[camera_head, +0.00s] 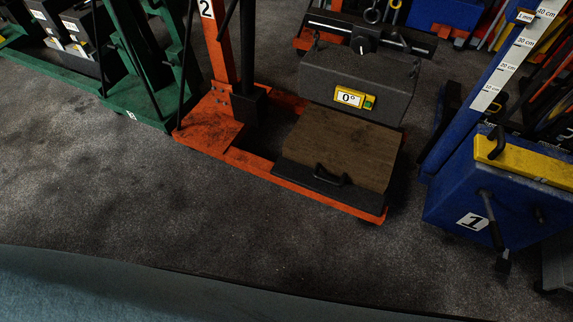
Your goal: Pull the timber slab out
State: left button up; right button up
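The timber slab (341,147) is a brown wooden block lying on the low base of the orange jack (262,170). A dark strip with a black handle (330,176) runs along its near side. A dark grey block (357,84) with a yellow "0°" display (349,97) is above and behind the slab; whether they touch I cannot tell. Neither of my grippers is in view.
A blue unit (468,195) marked 1 with a yellow top and a crank stands at the right, beside a height scale (514,58). A green frame (140,98) stands at the left. The grey floor (215,212) in front is clear.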

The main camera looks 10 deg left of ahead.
aim_at(363, 153)
jog(key=u, duration=0.35)
jog(key=i, duration=1.1)
jog(key=z, duration=0.3)
